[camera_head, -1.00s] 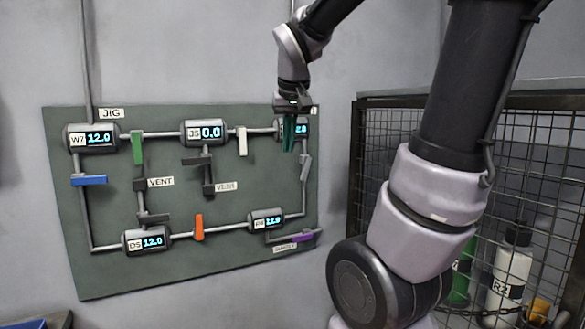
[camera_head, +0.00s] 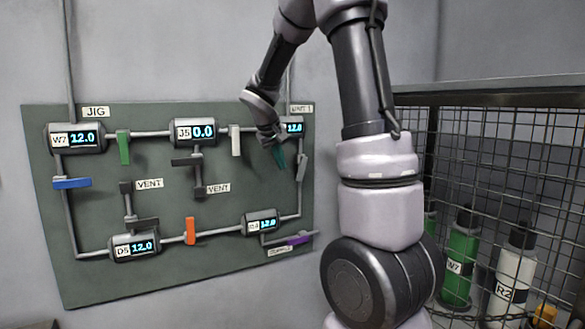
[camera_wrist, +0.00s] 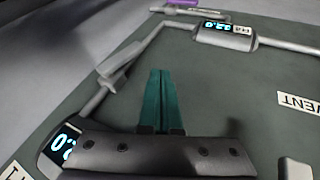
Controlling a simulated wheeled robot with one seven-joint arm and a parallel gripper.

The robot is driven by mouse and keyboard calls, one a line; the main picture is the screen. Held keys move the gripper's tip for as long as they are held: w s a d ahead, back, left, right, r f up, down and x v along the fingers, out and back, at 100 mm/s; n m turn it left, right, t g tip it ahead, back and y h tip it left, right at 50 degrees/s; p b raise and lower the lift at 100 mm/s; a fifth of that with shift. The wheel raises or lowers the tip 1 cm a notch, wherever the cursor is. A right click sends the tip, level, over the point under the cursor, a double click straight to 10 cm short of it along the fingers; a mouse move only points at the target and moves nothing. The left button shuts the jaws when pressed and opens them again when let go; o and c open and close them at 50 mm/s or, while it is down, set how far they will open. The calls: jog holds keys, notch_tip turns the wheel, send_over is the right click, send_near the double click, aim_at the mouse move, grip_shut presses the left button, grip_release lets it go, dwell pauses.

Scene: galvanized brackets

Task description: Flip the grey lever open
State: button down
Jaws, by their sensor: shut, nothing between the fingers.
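The grey lever (camera_head: 302,167) sits on the right-hand pipe of the green panel, below the upper right gauge. It lies nearly along the pipe, slightly tilted. In the wrist view the grey lever (camera_wrist: 119,65) is left of my fingers. My gripper (camera_head: 280,161) is shut and empty, its teal fingers pointing down in front of the panel, left of the lever. In the wrist view the shut fingertips (camera_wrist: 161,72) appear beside the lever with a visible gap. I cannot tell how far the fingers are from the panel surface.
The panel (camera_head: 90,265) also carries a white lever (camera_head: 236,140), a green lever (camera_head: 123,147), a blue lever (camera_head: 72,183), an orange lever (camera_head: 190,230) and a purple lever (camera_head: 299,240). The upper right gauge (camera_head: 294,127) is partly hidden. A mesh cage (camera_head: 480,165) with bottles stands at right.

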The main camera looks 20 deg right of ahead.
aim_at(301, 169)
jog(key=shift+w+d+f, duration=0.1)
jog(key=shift+d+f, duration=0.3)
jog(key=shift+d, duration=0.35)
jog(key=shift+w+d+f, duration=0.1)
jog(key=shift+d+f, duration=0.25)
jog(key=shift+d, duration=0.4)
jog(key=shift+w+d+f, duration=0.1)
jog(key=shift+d+f, duration=0.3)
jog(key=shift+d, duration=0.35)
jog(key=shift+d+f, duration=0.35)
jog(key=shift+f, duration=0.3)
jog(key=shift+r, duration=0.1)
